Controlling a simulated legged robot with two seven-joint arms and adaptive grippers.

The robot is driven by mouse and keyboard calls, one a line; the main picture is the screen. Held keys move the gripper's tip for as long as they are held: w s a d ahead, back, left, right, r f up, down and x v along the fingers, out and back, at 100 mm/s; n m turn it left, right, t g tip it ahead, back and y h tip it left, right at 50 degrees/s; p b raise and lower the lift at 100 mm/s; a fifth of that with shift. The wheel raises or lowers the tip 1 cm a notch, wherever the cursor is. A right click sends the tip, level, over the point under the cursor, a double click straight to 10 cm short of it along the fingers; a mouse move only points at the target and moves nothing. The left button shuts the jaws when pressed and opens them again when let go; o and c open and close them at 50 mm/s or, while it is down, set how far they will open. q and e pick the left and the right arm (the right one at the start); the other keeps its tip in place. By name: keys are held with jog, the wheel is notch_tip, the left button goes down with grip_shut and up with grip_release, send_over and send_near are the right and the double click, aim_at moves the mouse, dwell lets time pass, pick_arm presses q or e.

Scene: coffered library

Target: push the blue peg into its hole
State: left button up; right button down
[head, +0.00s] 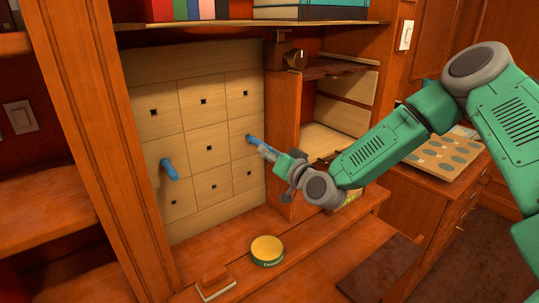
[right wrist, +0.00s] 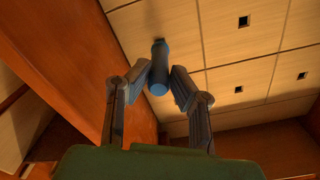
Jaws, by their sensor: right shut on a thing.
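A pale wooden panel (head: 190,127) with a grid of square holes is set in the shelf. My right gripper (head: 262,147) is at the panel's right column, middle row, shut on a blue peg (head: 252,140). In the right wrist view this blue peg (right wrist: 160,68) lies between the two fingertips (right wrist: 160,84), its round end towards me. Its far end meets the panel; how deep it sits I cannot tell. A second blue peg (head: 170,169) sticks out of the panel's left column, middle row. My left gripper is not in view.
A wooden upright (head: 283,133) stands close to the right of the panel. A yellow-green round tin (head: 267,250) is on the ledge below. Books (head: 310,9) stand on the shelf above. A counter with a board of grey discs (head: 445,152) is at right.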

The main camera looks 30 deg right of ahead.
jog(key=shift+w+a+b, duration=0.1)
jog(key=shift+w+b, duration=0.35)
jog(key=shift+w, duration=0.7)
jog(key=c, duration=1.3)
grip_release()
jog(key=shift+c, duration=0.2)
jog(key=shift+s, duration=0.1)
jog(key=s, duration=1.1)
jog(key=shift+s+d, duration=0.4)
jog(key=shift+f, duration=0.15)
